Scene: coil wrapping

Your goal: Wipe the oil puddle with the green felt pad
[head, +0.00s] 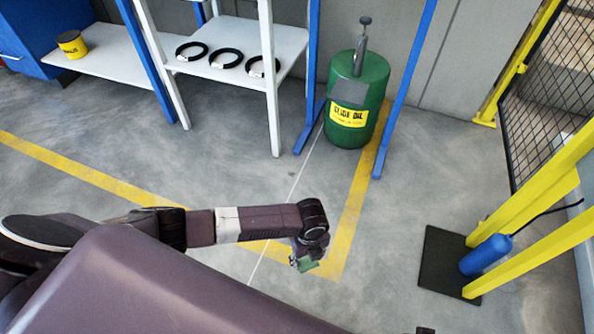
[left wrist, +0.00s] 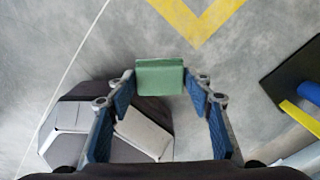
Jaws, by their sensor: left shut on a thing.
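My left gripper (head: 303,260) reaches out low over the floor beside the corner of the yellow line. It is shut on the green felt pad (head: 308,266), which is mostly hidden under the wrist in the head view. In the left wrist view the green pad (left wrist: 160,77) sits between the fingertips of my left gripper (left wrist: 160,85), above the grey floor. I cannot make out an oil puddle in either view. My right gripper is not in view.
A green oil drum (head: 356,110) with a pump stands at the back. A white shelf (head: 225,68) holds black rings. A black mat (head: 440,262) with a blue cylinder (head: 486,254) lies by yellow posts at right. The floor between is clear.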

